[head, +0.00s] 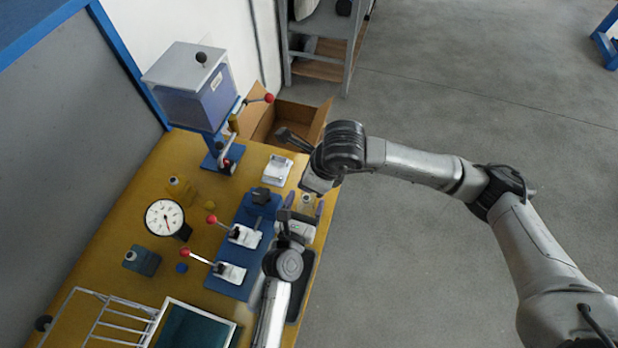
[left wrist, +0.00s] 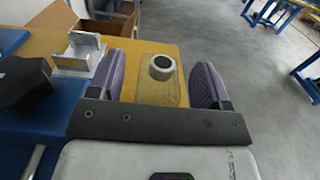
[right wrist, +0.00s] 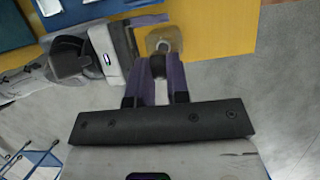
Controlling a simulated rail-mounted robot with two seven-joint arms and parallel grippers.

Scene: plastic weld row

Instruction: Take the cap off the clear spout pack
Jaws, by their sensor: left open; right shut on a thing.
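The clear spout pack (head: 306,201) stands near the table's front edge. In the left wrist view it is a see-through body (left wrist: 158,92) with a pale ring-shaped spout on top and no cap visible on it. My left gripper (head: 304,208) is open, its purple fingers on either side of the pack, with gaps showing. My right gripper (right wrist: 160,72) is shut on a small dark round thing that looks like the cap (right wrist: 157,65). It is held close to the pack (right wrist: 164,41), apparently clear of the spout. In the head view my right fingertips are hidden.
A blue plate (head: 240,262) with red-knobbed toggle clamps lies beside the pack. A white metal bracket (head: 277,169), a dial gauge (head: 165,217) and a blue press (head: 205,90) stand further off. A cardboard box (head: 285,122) lies past the table end. Open floor lies right.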

